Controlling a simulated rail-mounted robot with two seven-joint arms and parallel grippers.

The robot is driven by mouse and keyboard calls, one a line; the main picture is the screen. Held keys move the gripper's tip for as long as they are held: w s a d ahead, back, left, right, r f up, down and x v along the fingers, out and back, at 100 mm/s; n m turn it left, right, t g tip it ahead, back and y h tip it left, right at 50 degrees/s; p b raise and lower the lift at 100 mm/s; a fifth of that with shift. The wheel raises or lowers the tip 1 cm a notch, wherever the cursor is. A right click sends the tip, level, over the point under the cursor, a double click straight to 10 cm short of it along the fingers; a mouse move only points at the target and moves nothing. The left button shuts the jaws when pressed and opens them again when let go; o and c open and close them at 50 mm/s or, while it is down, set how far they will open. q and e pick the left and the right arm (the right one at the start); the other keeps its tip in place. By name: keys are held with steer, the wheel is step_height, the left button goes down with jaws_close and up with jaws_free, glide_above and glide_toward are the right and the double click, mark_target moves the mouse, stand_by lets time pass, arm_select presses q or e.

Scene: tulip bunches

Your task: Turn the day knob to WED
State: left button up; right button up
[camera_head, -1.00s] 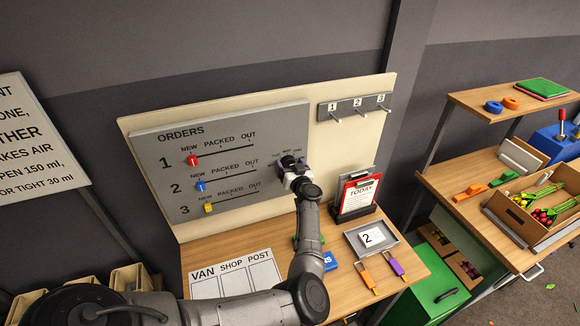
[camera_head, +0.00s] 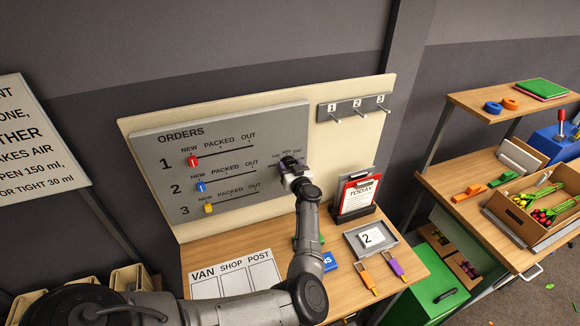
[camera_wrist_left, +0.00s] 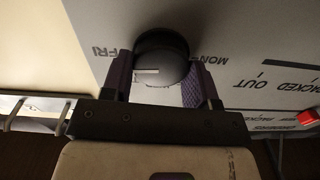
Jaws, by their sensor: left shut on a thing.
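The day knob (camera_wrist_left: 165,52) is a round black knob on the grey orders board (camera_wrist_left: 250,45), with a short white mark on its face. In the wrist view the letters FRI show to its left and MON to its right; the other day labels are hidden. My left gripper (camera_wrist_left: 163,75) is shut on the knob, one purple-padded finger on each side. In the head view my left gripper (camera_head: 291,168) reaches the lower right part of the board and covers most of the knob. The day labels there are too small to read surely. My right gripper is not in view.
Red (camera_head: 193,161), blue (camera_head: 201,187) and yellow (camera_head: 208,208) sliders sit left of the knob, all at NEW. A row of hooks (camera_head: 357,107) is above right. The TODAY clipboard (camera_head: 358,196) stands close to the right of my wrist.

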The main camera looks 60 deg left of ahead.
arm_select(q)
steer(key=n, duration=0.4)
steer(key=shift+p, duration=0.35)
steer(key=n, duration=0.4)
steer(key=shift+s+f, duration=0.15)
steer(key=n+b, duration=0.1)
steer(key=n, duration=0.4)
steer(key=shift+f, duration=0.1)
steer(key=shift+n+b, duration=0.5)
steer(key=shift+n, duration=1.4)
steer(key=o, duration=0.9)
